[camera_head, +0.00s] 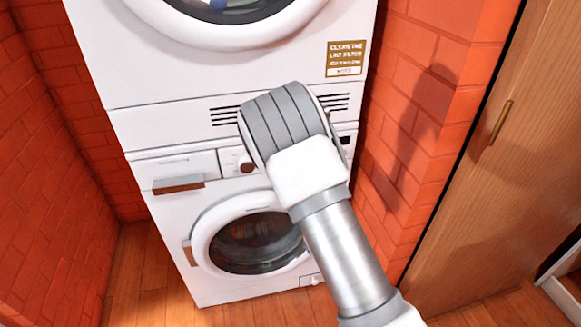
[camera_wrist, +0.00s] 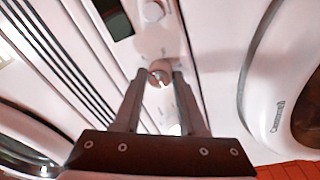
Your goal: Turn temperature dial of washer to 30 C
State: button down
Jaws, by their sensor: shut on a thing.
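The washer (camera_head: 180,225) is the lower of two stacked white machines in the head view. My arm covers much of its control panel there, and my gripper's fingers are hidden. In the wrist view, my gripper (camera_wrist: 160,77) faces the panel with a finger on each side of a small round dial (camera_wrist: 159,73). The fingers are shut on this dial, which has a pale mark on its face. The printing around it is too blurred to read, so I cannot tell its setting. A second white knob (camera_wrist: 153,11) is farther up the panel, beside a dark display (camera_wrist: 110,18).
The dryer (camera_head: 150,65) stands above the washer, with vent slots between them. The drawer handle (camera_head: 178,184) and round washer door (camera_head: 205,222) are near the panel. Brick walls (camera_head: 50,190) stand close on both sides. A wooden door (camera_head: 510,150) is at right.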

jog(key=shift+c, duration=2.4)
grip_release()
jog(key=p+v, duration=0.1)
jog(key=v, duration=1.1)
